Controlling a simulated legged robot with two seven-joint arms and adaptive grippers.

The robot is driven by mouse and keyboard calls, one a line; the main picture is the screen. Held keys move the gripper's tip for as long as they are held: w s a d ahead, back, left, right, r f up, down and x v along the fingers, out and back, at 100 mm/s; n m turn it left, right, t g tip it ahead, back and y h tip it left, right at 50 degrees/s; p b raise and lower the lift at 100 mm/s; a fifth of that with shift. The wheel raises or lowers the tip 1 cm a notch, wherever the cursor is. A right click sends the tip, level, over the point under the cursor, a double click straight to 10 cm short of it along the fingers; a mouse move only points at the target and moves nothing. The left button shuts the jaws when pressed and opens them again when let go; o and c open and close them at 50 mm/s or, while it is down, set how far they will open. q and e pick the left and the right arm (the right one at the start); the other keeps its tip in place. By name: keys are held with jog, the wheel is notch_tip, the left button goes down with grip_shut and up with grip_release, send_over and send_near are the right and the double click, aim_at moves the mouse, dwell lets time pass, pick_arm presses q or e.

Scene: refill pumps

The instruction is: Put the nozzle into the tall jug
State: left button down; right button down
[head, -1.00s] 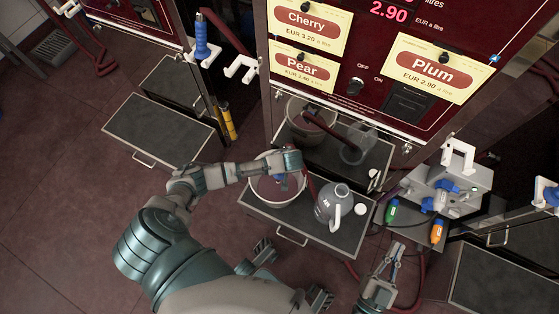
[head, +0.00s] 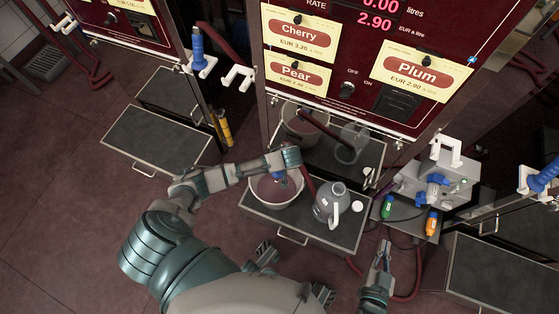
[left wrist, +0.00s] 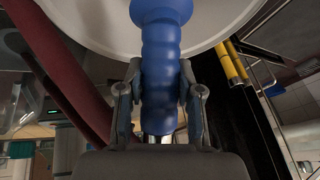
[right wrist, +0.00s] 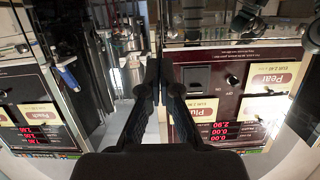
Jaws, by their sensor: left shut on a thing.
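My left gripper (head: 290,160) is shut on the blue grip of the nozzle (left wrist: 160,60) and holds it over the white bucket (head: 252,198). The nozzle's tip is hidden in the left wrist view. A dark red hose hangs beside this gripper. The grey jug (head: 326,205), with a narrow neck and pale handle, stands upright on the pulled-out tray, just right of the bucket and apart from the nozzle. My right gripper (head: 384,248) is low at the right of the tray, empty; its fingertips meet in the right wrist view (right wrist: 159,72).
A small white cap (head: 357,207) lies by the jug on the tray (head: 318,238). A clear jug (head: 352,143) and another bucket (head: 302,122) stand behind. A grey box (head: 432,185) with green and orange connectors is at the right. Hose loops near my right gripper.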

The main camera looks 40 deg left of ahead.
pick_arm(q)
jog(key=shift+r+p, duration=0.4)
jog(key=shift+r, duration=0.2)
jog(key=shift+r+p, duration=2.55)
jog(key=shift+p, duration=0.05)
pick_arm(e)
jog(key=shift+s+d+f+g+h, duration=0.8)
jog(key=shift+s+d+f+g, duration=1.05)
jog(key=shift+s+g, duration=1.8)
jog(key=shift+s+d+f+g+h, duration=1.1)
jog(key=shift+s+f+g, duration=1.25)
jog(key=shift+s, duration=2.45)
pick_arm(q)
jog(key=shift+r, duration=0.15)
jog(key=shift+r+p, duration=0.7)
jog(key=shift+p, duration=0.1)
jog(key=shift+r+p, duration=0.65)
jog(key=shift+p, duration=0.05)
pick_arm(e)
jog(key=s+x, duration=0.1)
jog(key=x, duration=0.7)
jog(key=shift+f+g+y, duration=0.3)
jog(key=shift+f, duration=0.05)
